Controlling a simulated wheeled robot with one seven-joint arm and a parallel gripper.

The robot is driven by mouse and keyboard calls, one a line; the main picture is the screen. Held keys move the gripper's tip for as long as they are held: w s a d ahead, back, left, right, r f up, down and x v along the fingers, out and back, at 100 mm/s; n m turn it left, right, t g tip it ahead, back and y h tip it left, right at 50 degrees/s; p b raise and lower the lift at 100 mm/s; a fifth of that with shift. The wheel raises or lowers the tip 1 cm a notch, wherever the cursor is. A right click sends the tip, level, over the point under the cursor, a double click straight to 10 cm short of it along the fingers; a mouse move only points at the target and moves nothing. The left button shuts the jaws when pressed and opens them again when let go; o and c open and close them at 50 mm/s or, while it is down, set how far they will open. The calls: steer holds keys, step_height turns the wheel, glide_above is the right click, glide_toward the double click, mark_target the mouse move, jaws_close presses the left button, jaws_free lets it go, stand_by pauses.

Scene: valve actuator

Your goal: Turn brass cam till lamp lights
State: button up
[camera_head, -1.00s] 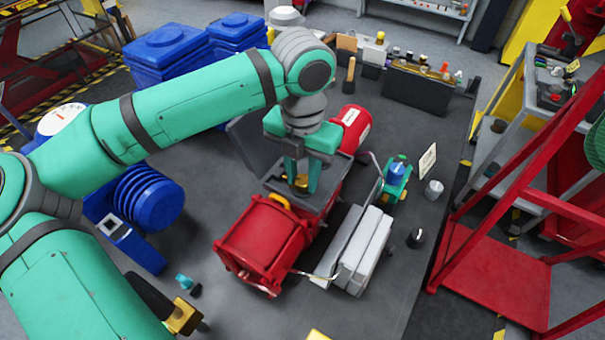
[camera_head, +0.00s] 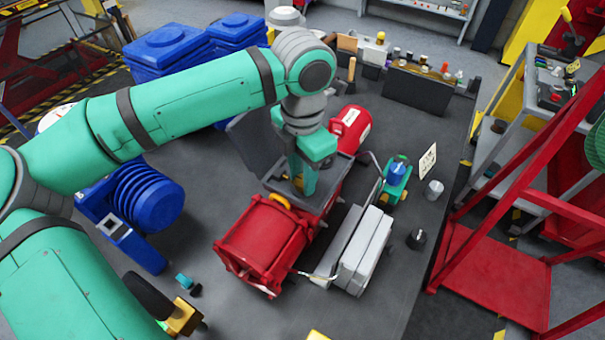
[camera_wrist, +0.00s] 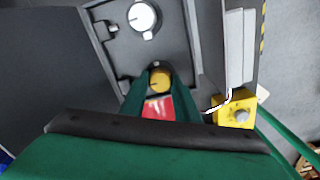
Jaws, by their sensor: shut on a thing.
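The brass cam (camera_wrist: 160,78) is a round, gold-coloured knob inside the open grey housing (camera_wrist: 112,55). My gripper (camera_head: 302,183) reaches down into this housing, which also shows in the head view (camera_head: 328,203). Its green fingers (camera_wrist: 159,88) are shut on the cam, one on each side. In the head view the fingers and the housing wall hide most of the cam. A white round dial or knob (camera_wrist: 142,16) is in the housing beyond the cam. I cannot tell which part is the lamp, or whether it is lit.
The dark grey lid (camera_head: 255,140) stands open behind the housing. A red cylinder (camera_head: 350,127) and grey-white blocks (camera_head: 361,250) are close by. A blue ribbed motor (camera_head: 148,198) lies left. A yellow box (camera_wrist: 236,112) is right of my fingers in the wrist view.

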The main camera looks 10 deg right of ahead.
steer(key=o, duration=1)
steer(key=shift+o, duration=0.2)
steer(key=shift+r, duration=0.1)
step_height(320, 180, up, 11)
steer(key=shift+f, duration=0.2)
